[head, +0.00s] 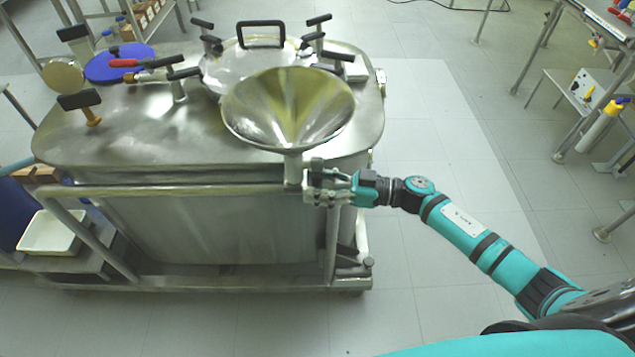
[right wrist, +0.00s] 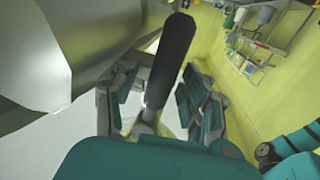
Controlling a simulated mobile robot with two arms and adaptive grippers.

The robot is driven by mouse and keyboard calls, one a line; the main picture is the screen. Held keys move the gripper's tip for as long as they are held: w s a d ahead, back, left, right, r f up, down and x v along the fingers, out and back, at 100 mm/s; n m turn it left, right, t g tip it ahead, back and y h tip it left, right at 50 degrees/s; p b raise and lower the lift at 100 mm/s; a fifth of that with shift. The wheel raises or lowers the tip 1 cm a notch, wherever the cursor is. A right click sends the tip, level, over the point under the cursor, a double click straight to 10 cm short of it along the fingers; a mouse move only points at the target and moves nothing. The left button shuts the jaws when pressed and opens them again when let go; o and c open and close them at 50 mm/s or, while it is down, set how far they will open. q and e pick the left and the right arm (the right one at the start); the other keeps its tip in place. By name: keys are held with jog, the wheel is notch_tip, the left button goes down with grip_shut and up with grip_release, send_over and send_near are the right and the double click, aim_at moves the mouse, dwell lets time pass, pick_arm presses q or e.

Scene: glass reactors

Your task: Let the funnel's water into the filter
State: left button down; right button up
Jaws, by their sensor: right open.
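The steel funnel (head: 288,100) stands upright at the front edge of the big steel vessel (head: 150,132), which seems to be the filter. Its inside looks yellowish; I cannot tell the water level. Its stem (head: 293,170) runs down beside my right gripper (head: 316,187). In the right wrist view the funnel's grey underside (right wrist: 65,50) fills the upper left. A black handle (right wrist: 172,60) on a metal stem rises between the parted fingers of the right gripper (right wrist: 162,103); I see no grip on it. My left gripper is not in view.
A round lid with a black handle (head: 262,33), a blue disc (head: 119,61) and several clamps and valves sit on the vessel's top. A white tray (head: 52,232) is at the left. Steel stands (head: 560,95) are at the far right. The floor between is clear.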

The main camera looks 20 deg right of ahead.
grip_shut()
dwell(0.4)
